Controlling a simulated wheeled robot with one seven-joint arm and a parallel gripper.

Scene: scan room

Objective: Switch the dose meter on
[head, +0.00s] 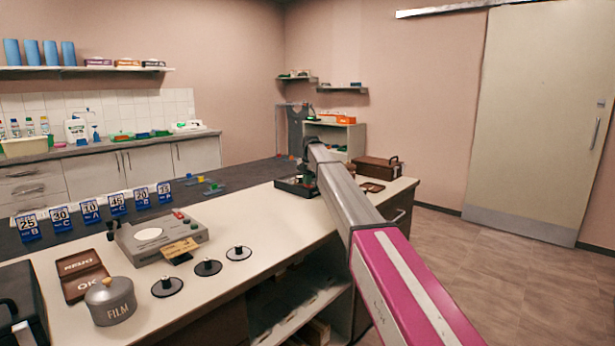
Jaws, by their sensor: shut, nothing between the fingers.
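A low dark device (290,186) with small details on top stands at the far right part of the white counter; it may be the dose meter, but its face is too small to read. My arm reaches from the lower right to just over it. My gripper (309,177) is a small dark shape at the arm's far end, shut and empty, close above or beside this device; I cannot tell whether they touch. Any switch on the dark device is hidden or too small to see.
A brown box (376,168) stands behind my arm. Open floor lies right.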

